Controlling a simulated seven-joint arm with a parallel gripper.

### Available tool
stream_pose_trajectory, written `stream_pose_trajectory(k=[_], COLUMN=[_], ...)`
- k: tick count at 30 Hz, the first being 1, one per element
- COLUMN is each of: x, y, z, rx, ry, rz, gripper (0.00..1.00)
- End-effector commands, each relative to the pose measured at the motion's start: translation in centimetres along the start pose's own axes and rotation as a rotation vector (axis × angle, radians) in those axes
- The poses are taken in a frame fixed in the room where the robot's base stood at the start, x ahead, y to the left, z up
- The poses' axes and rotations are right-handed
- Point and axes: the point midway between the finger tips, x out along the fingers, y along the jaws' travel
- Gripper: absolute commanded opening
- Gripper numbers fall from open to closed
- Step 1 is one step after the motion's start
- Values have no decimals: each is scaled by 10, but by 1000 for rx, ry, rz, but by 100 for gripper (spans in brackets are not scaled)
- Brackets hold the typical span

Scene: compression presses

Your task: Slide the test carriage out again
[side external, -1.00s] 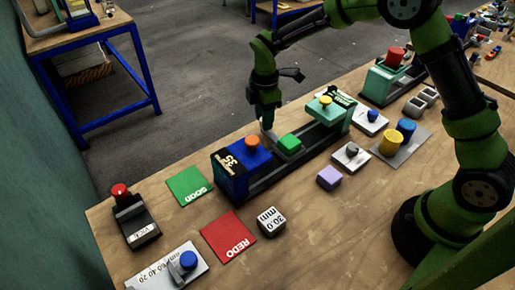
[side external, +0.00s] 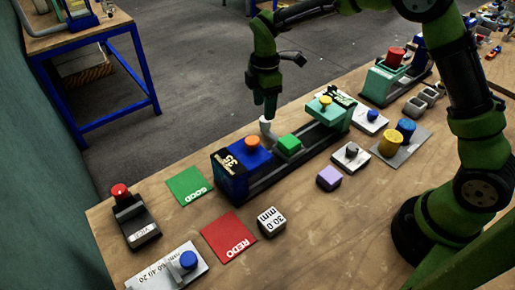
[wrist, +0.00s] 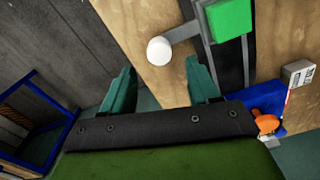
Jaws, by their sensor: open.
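The test carriage shows as a green block (side external: 289,144) on a dark rail (side external: 300,160), between the blue press head (side external: 238,165) and the teal press body (side external: 326,114). A white round knob (side external: 265,125) on a short grey arm sticks out from the carriage on its far side. The wrist view shows the knob (wrist: 159,50) and the green block (wrist: 228,20). My gripper (side external: 265,110) is open and empty, just above the knob and apart from it. In the wrist view its fingers (wrist: 158,75) are spread, with the knob beyond their tips.
A white mm readout block (side external: 271,222), a purple block (side external: 329,178) and a red-button box (side external: 136,214) stand nearby. The table's far edge runs close behind the knob.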

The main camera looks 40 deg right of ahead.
Motion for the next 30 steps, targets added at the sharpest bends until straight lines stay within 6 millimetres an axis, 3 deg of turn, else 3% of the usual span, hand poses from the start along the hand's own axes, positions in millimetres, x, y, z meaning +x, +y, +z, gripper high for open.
stream_pose_trajectory(k=[1,9,15,21,30], x=[-15,-80,-112,-124,-124], y=[1,1,1,0,0], z=[0,0,0,0,0], rx=[0,1,-1,-1,1], ry=[2,1,1,0,0], rz=[6,5,4,1,1], gripper=[61,61,61,61,61])
